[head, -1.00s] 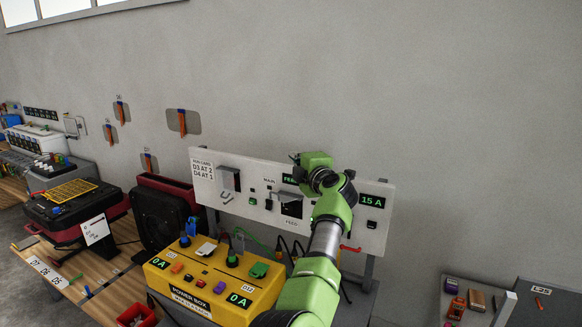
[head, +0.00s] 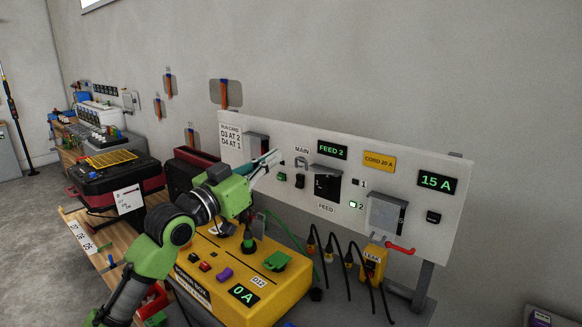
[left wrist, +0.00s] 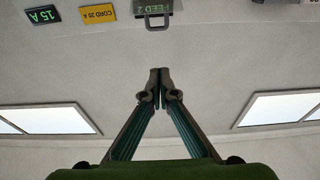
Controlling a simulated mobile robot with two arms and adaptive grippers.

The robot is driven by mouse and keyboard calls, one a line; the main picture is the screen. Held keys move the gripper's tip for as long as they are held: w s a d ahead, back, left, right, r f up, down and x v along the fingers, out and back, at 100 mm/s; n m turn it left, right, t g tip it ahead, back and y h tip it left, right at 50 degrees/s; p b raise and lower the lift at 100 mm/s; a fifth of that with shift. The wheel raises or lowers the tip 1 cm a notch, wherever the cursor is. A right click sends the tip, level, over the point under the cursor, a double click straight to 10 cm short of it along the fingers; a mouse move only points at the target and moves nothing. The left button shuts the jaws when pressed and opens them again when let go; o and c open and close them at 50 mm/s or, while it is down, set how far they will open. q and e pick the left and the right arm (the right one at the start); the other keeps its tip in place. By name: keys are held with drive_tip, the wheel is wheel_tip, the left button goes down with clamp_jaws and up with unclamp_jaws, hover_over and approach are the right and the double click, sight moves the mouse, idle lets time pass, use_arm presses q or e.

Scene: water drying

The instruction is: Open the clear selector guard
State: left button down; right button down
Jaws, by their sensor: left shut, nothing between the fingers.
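The clear selector guard (head: 326,171) is on the white panel above the black FEED selector plate (head: 327,188). It looks like a grey-edged flap standing out from the panel at its top, with the plate uncovered below. In the left wrist view, which is upside down, a grey loop handle (left wrist: 152,25) shows around the lit FEED 2 display. My left gripper (head: 277,157) is shut and empty, in front of the panel to the left of the guard and apart from it. In the left wrist view its fingertips (left wrist: 160,72) meet. My right gripper is not in view.
The white panel (head: 440,235) also carries a grey cover (head: 387,213) with a red handle below it. The yellow power box (head: 285,290) stands below my left arm. Several black cables hang beneath the panel. Wall above the panel is clear.

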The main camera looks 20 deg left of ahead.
use_arm(q)
wheel_tip(320, 180, up, 2)
drive_tip(key=p, duration=0.4)
hover_over(300, 169)
drive_tip(key=s, duration=0.1)
drive_tip(key=f, duration=0.4)
drive_tip(key=shift+s+a+p, duration=0.3)
drive_tip(key=shift+s, duration=0.05)
drive_tip(key=f+b, duration=0.1)
drive_tip(key=b, duration=0.3)
drive_tip(key=s+f+t+b, duration=0.1)
drive_tip(key=f+b, duration=0.1)
drive_tip(key=b, duration=0.2)
drive_tip(key=s+f+t+h+b, duration=0.1)
drive_tip(key=f+b, duration=0.1)
drive_tip(key=b, duration=0.2)
drive_tip(key=shift+a+f+b, duration=0.15)
drive_tip(key=shift+a+b, duration=0.25)
